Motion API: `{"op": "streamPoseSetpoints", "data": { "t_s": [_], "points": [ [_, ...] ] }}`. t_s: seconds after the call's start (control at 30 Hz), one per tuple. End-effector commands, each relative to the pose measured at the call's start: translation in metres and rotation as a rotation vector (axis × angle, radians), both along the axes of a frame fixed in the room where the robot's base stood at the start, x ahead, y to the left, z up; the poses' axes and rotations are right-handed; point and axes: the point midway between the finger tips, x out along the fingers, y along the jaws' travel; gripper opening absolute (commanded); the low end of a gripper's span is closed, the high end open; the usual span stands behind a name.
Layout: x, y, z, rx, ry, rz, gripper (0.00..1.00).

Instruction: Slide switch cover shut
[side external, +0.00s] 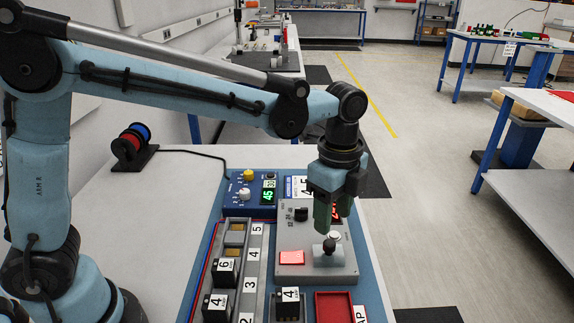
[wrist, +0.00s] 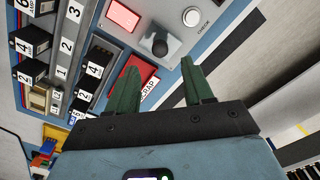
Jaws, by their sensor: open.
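A grey control box (side external: 293,233) carries a lit red square (side external: 291,257) and a rounded pale grey piece with a dark knob (side external: 332,236) on top. That piece may be the switch cover; I cannot tell for sure. In the wrist view the dark knob (wrist: 160,44) sits on the grey panel, beside the lit red square (wrist: 123,16) and a white oval marked CHECK (wrist: 191,16). My gripper (side external: 327,217) points down above the knob, its green fingers partly hiding the box's display. In the wrist view my gripper (wrist: 142,62) is open, with nothing between its fingers.
A blue box with knobs and a green display (side external: 250,194) stands behind left. A numbered rack (side external: 250,270) runs along the left, with black numbered blocks (side external: 216,305) nearby. A red scrap tray (side external: 335,308) lies in front. The white bench at left is mostly clear.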

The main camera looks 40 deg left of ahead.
Motion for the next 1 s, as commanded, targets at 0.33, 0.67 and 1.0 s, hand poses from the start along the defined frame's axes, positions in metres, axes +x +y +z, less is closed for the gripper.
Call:
{"op": "streamPoseSetpoints", "data": {
  "t_s": [0.33, 0.67, 1.0],
  "points": [
    [0.000, 0.000, -0.051, -0.001, -0.001, 0.001, 0.51],
    [0.000, 0.000, -0.064, -0.001, -0.001, 0.001, 0.51],
    [0.000, 0.000, -0.064, -0.001, -0.001, 0.001, 0.25]
  ]
}}
